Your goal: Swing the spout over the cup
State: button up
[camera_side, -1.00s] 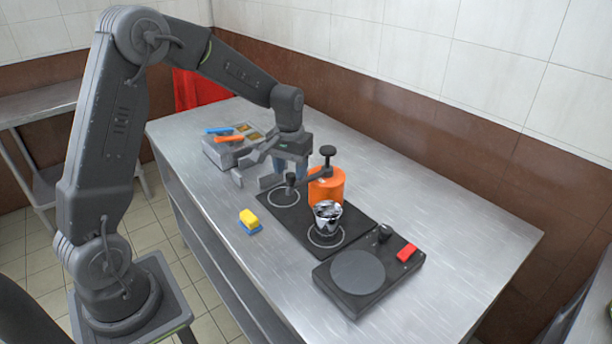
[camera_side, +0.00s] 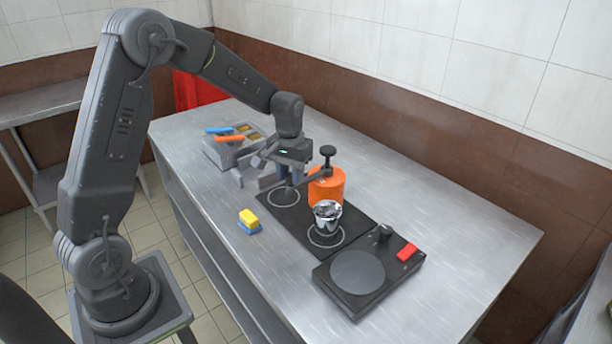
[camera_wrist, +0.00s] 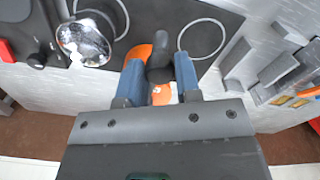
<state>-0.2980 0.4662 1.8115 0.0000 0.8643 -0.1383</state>
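The orange pot (camera_side: 327,187) stands on the dark mat, with a dark spout arm under a black knob (camera_side: 327,151) on top. The spout arm reaches left toward my gripper (camera_side: 290,178). In the wrist view, a dark upright part of the arm (camera_wrist: 160,62) lies between the blue fingers of my gripper (camera_wrist: 160,80). The fingers are apart on either side of it; whether they touch it cannot be told. The shiny metal cup (camera_side: 327,212) stands on the near ring, right of the fingers in the side view; it also shows in the wrist view (camera_wrist: 85,42). Most of the pot is hidden in the wrist view.
The far ring (camera_side: 283,197) on the mat (camera_side: 300,222) is empty. A yellow and blue sponge (camera_side: 249,221) lies to the left. A black scale-like plate (camera_side: 358,270) with a red block (camera_side: 406,252) is in front. A grey tray (camera_side: 222,158) stands behind left. The right side is clear.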

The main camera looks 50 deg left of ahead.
jog(key=shift+c, duration=0.5)
